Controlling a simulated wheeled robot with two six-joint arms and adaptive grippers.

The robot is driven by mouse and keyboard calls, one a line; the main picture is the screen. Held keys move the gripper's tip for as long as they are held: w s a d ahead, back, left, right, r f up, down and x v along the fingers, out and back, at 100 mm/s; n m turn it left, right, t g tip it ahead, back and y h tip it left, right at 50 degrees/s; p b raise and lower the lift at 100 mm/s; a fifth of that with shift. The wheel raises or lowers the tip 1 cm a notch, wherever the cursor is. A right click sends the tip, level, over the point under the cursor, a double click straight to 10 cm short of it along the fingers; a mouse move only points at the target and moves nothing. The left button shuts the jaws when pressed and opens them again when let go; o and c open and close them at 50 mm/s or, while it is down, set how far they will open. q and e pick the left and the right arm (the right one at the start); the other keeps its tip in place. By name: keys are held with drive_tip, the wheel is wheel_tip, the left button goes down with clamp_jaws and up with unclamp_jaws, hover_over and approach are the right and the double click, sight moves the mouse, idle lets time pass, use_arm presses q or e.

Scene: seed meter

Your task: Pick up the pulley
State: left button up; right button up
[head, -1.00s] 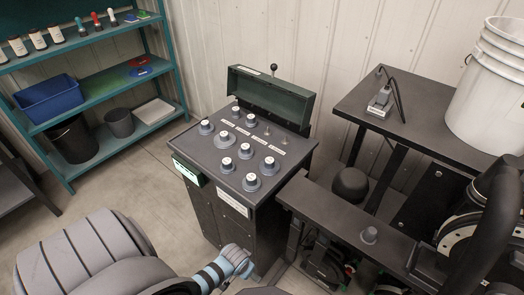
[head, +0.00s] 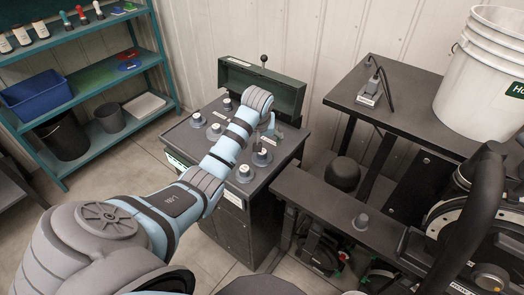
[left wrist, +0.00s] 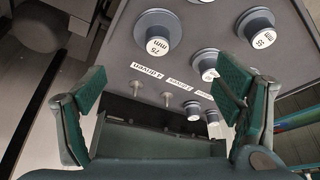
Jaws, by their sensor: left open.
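Several grey round pulleys with white caps stand on the sloped top of a dark cabinet. In the head view one pulley (head: 262,158) is just below my left gripper (head: 268,130), and another pulley (head: 245,173) is nearer the front. In the left wrist view a large pulley (left wrist: 157,35) marked 25 or 75 mm is at top centre, another pulley (left wrist: 205,63) is to its right, and one more (left wrist: 257,27) is at upper right. My left gripper (left wrist: 160,95) is open with nothing between its green fingers. My arm hides part of the cabinet top. My right gripper is not seen.
The cabinet's green raised lid (head: 285,93) stands behind the pulleys. Two bare pegs (left wrist: 165,90) and white labels show between the fingers.

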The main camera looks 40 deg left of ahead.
sight(262, 153)
use_arm(q)
drive_tip(key=b+x, duration=0.1)
drive_tip(key=x, duration=0.4)
drive_tip(key=b+x, duration=0.2)
drive_tip(key=x, duration=0.3)
drive_tip(key=shift+w+d+f, duration=0.1)
drive_tip(key=shift+d+f, duration=0.05)
drive_tip(key=shift+f, duration=0.15)
drive_tip(key=shift+r, duration=0.1)
drive_tip(key=c, duration=1.3)
